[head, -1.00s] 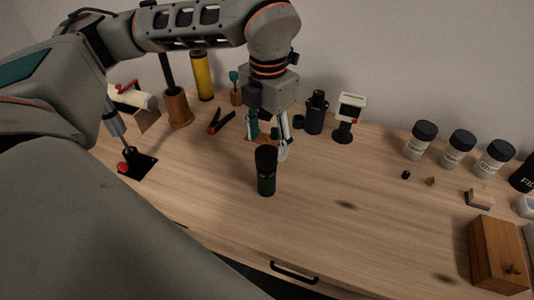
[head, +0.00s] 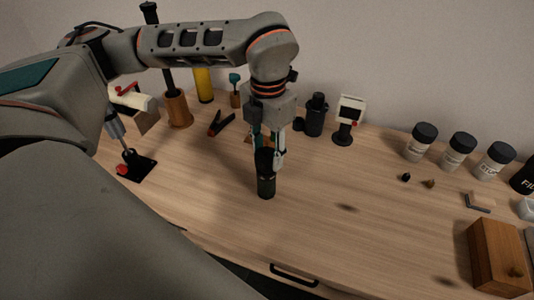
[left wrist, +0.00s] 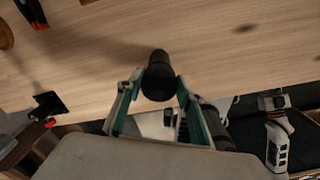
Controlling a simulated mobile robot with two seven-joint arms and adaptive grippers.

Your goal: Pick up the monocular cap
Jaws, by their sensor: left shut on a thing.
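A dark upright cylinder, the monocular (head: 267,187), stands on the wooden table in front of me. Its upper black part, the monocular cap (head: 264,160), is a little wider than the body. My left gripper (head: 268,155) reaches down from above with its fingers on either side of the cap and is shut on it. In the left wrist view the cap's round black end (left wrist: 158,84) sits between the tips of the left gripper (left wrist: 154,85). The cap appears still in line with the body; I cannot tell whether there is a gap.
Behind stand a black device (head: 315,115) and a small screen on a stand (head: 349,118). Orange-black pliers (head: 220,124) lie to the left. Several dark-lidded jars (head: 420,142) and a wooden box (head: 494,257) are at the right. The table's middle right is mostly clear.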

